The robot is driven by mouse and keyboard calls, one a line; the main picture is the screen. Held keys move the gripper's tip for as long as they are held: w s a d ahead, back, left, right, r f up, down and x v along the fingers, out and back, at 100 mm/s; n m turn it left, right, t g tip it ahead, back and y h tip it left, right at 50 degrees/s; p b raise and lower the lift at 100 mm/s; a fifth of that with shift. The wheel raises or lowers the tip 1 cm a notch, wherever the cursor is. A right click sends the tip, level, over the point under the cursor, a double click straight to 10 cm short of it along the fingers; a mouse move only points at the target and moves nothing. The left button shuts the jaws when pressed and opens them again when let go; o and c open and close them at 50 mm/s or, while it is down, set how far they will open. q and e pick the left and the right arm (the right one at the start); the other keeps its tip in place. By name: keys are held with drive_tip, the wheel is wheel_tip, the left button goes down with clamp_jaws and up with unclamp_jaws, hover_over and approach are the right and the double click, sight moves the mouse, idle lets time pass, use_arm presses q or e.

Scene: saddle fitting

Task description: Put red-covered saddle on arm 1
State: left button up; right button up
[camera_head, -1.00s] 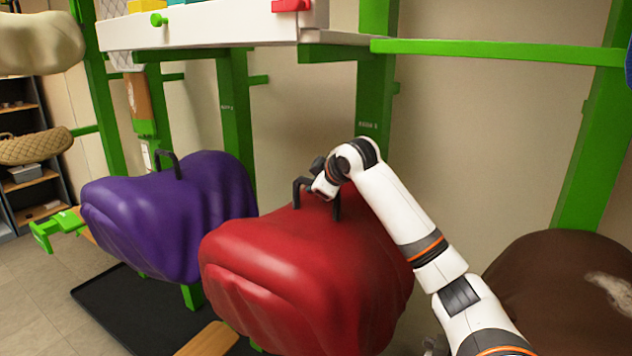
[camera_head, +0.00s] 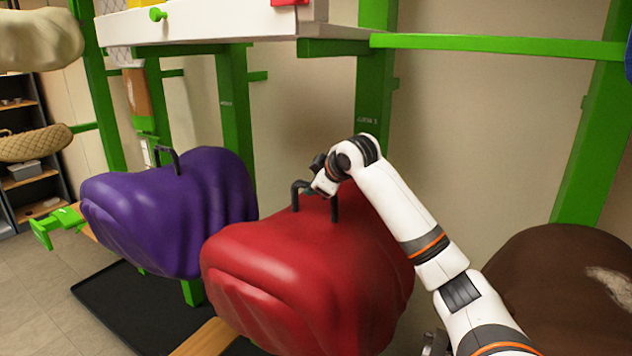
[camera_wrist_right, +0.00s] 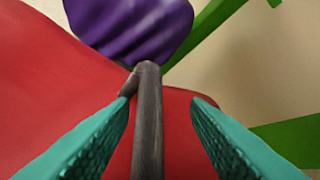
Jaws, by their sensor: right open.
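The red-covered saddle (camera_head: 300,270) sits in the middle of the head view, with a dark loop handle (camera_head: 296,197) on top. My right gripper (camera_head: 320,188) is at this handle. In the right wrist view my right gripper's teal fingers (camera_wrist_right: 162,108) are open, one on each side of the handle bar (camera_wrist_right: 148,125), with gaps visible between. The red cover (camera_wrist_right: 50,70) lies behind them. Green posts stand behind the saddle, one with a small label (camera_head: 367,120) too small to read surely. My left gripper is not in view.
A purple-covered saddle (camera_head: 165,215) sits close on the left, a brown one (camera_head: 565,290) at right. A white shelf (camera_head: 210,25) and a green beam (camera_head: 500,45) run above. A green bracket (camera_head: 55,226) sticks out at far left. A black mat (camera_head: 130,305) lies on the floor.

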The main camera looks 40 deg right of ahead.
drive_tip(key=b+v, duration=0.4)
drive_tip(key=v, duration=0.8)
drive_tip(key=shift+r, duration=0.2)
drive_tip(key=shift+w+f, duration=0.1)
